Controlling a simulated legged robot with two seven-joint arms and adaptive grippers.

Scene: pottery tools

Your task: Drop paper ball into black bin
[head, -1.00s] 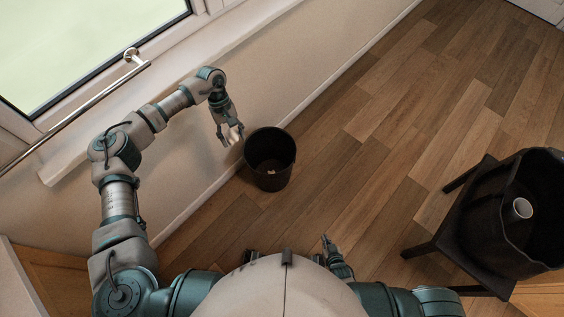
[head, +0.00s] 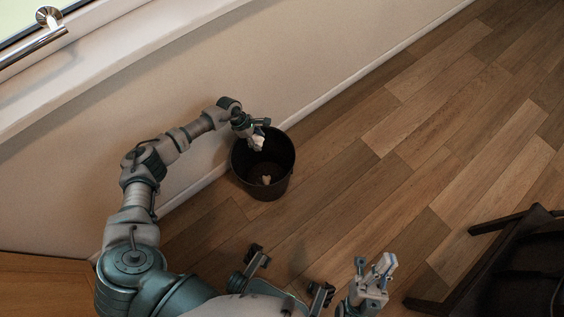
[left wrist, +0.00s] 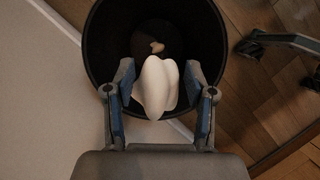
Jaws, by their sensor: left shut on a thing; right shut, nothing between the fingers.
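The black bin (head: 279,181) stands on the wooden floor by the wall. My left gripper (head: 257,140) is shut on a white paper ball (left wrist: 155,86) and holds it over the bin's opening. The paper ball (head: 257,143) also shows in the head view. In the left wrist view, the two fingers of the left gripper (left wrist: 159,90) press on the ball's sides, with the bin (left wrist: 98,45) around and below it. A small pale piece (head: 266,180) lies inside the bin. My right gripper (head: 378,275) is shut and empty, low at the lower right in the head view.
A dark chair (head: 520,255) stands at the lower right. The wall and its white skirting (head: 318,107) run close behind the bin. The wooden floor (head: 420,130) right of the bin is clear.

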